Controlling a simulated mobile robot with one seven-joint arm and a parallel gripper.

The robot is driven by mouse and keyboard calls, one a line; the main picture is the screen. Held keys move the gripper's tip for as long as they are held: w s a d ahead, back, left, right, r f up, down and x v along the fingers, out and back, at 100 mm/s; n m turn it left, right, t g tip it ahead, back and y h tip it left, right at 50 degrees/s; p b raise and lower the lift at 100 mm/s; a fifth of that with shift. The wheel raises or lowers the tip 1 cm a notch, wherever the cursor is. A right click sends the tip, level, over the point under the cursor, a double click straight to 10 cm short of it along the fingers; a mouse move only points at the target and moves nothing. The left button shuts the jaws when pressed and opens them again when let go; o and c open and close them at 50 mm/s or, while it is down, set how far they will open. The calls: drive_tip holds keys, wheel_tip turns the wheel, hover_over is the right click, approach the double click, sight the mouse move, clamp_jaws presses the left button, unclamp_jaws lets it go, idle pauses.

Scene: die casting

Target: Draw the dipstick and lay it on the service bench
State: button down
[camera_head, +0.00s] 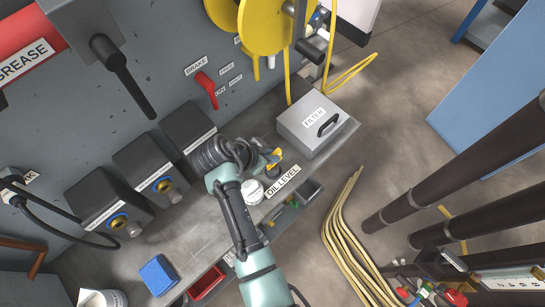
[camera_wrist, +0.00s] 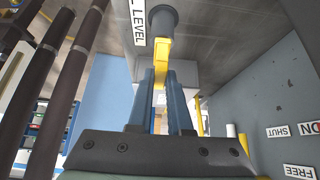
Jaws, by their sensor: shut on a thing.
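The dipstick's yellow handle (camera_head: 273,156) shows beside the end of my arm in the head view. In the wrist view the yellow handle (camera_wrist: 161,62) is between the two blue-grey fingers of my gripper (camera_wrist: 162,85), which is shut on it. Past the handle, a dark round tube (camera_wrist: 163,20) meets it; the dipstick's rod is hidden, and I cannot tell how much is inside the tube. The OIL LEVEL label (camera_head: 283,182) is close by. The grey bench top (camera_head: 205,235) is left of and below my gripper in the head view.
The grey FILTER box (camera_head: 311,124) stands right of my gripper. Dark boxes (camera_head: 150,165) line the wall behind the bench. A blue block (camera_head: 159,275) and a white pot (camera_head: 101,298) are at the lower left. Bare bench lies between the block and my arm.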

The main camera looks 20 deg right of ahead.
drive_tip(key=shift+r+p, duration=2.3)
drive_tip(key=shift+r, duration=0.6)
